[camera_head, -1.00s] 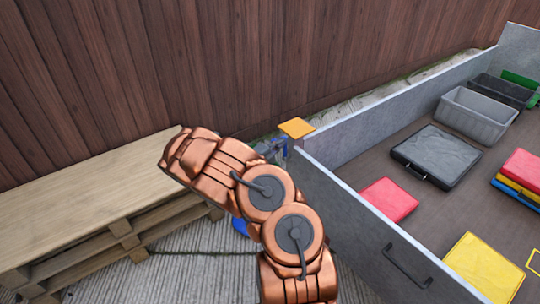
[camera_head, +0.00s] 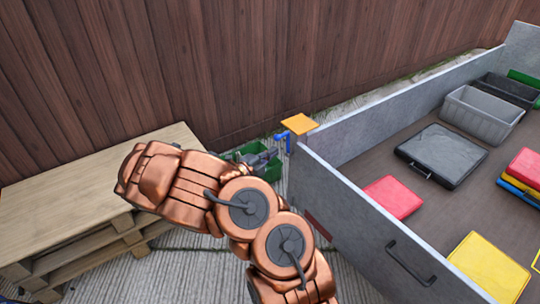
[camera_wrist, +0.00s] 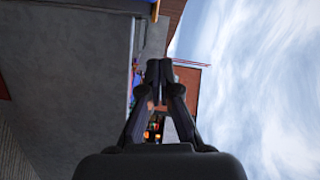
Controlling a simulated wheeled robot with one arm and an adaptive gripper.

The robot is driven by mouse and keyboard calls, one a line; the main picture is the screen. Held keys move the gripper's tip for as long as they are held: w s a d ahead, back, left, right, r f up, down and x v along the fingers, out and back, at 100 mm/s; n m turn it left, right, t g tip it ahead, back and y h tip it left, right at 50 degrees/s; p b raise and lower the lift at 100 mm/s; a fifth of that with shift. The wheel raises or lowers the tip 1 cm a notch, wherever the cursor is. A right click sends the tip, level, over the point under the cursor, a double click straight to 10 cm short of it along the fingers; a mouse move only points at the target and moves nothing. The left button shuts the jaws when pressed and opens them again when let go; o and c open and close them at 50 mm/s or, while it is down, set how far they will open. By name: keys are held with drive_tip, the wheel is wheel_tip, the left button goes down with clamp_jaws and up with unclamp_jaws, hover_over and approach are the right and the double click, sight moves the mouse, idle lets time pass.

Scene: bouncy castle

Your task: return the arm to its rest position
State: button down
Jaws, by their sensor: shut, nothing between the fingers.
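My copper arm shows in the head view, bent at its two round joints in front of the grey-walled enclosure (camera_head: 350,215). My gripper (camera_wrist: 159,68) shows in the wrist view with its two dark fingers brought together at the tips. Nothing is held between them.
A wooden pallet stack (camera_head: 70,205) stands on the left, close to my arm. A green crate (camera_head: 268,170) sits behind the arm. Inside lie coloured pads, a black case (camera_head: 441,153) and a grey bin (camera_head: 482,113).

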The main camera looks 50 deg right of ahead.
drive_tip(key=shift+a, duration=0.35)
idle(0.4)
drive_tip(key=s+a+r+m+g+y+p, duration=0.1)
drive_tip(key=s+a+r+m+g+y, duration=0.25)
drive_tip(key=s+r+m, duration=0.65)
drive_tip(key=s+a+r+m+g+y, duration=0.2)
drive_tip(key=s+a+r+m+g, duration=0.15)
drive_tip(key=s+m, duration=0.7)
drive_tip(key=s+a+m+t+y, duration=0.1)
drive_tip(key=a+m+y, duration=0.3)
drive_tip(key=a, duration=0.5)
drive_tip(key=s+a+m+t+y+p, duration=0.1)
drive_tip(key=s+a+m+y, duration=0.3)
drive_tip(key=a+m, duration=0.4)
drive_tip(key=s+a+m+t+y, duration=0.2)
drive_tip(key=a+m+y, duration=0.2)
drive_tip(key=a, duration=0.7)
drive_tip(key=shift+s+a+r+m, duration=0.15)
drive_tip(key=shift+s+a+m, duration=0.15)
drive_tip(key=shift+m, duration=0.85)
drive_tip(key=shift+s, duration=0.15)
